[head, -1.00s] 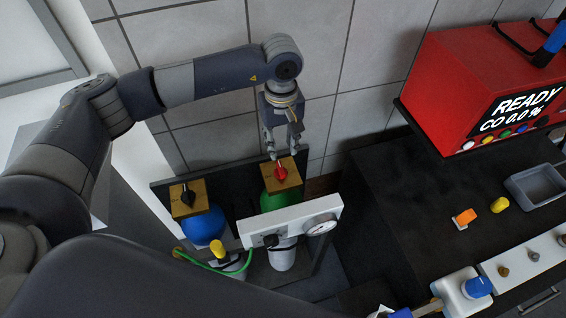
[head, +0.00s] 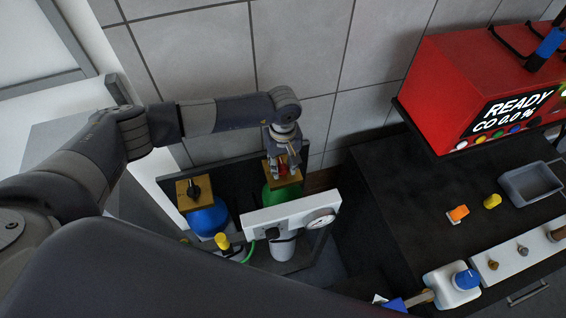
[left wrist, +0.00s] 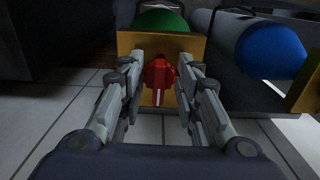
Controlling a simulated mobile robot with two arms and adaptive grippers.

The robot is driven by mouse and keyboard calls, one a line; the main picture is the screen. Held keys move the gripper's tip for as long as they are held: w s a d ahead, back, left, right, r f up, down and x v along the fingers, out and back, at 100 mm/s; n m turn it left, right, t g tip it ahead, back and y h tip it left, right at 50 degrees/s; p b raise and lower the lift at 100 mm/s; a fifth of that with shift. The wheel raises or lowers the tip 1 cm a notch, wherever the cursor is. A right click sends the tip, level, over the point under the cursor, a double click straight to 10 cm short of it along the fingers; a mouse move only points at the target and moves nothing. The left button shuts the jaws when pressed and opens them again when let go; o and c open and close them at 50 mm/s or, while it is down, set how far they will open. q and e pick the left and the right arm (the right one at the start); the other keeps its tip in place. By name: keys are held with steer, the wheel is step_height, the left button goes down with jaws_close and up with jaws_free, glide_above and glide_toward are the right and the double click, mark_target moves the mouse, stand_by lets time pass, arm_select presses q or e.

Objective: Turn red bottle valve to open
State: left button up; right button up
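The red valve (head: 283,169) sits on a brass-coloured block (head: 286,181) on top of the green bottle (head: 284,193). In the left wrist view the red valve (left wrist: 159,78) has a white mark and stands between my fingers, with the block (left wrist: 127,42) behind it. My left gripper (head: 284,170) points down over the valve in the head view. Its fingers (left wrist: 160,92) are apart, one on each side of the valve, with very little gap; I cannot tell whether they touch it. My right gripper is not in view.
A blue bottle (head: 207,218) with a black valve (head: 193,190) stands to the left. A white panel with a gauge (head: 320,218) is in front of the green bottle. The tiled wall is close behind. A black bench (head: 420,210) with a red machine (head: 470,75) is at the right.

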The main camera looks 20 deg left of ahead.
arm_select(q)
jaws_close()
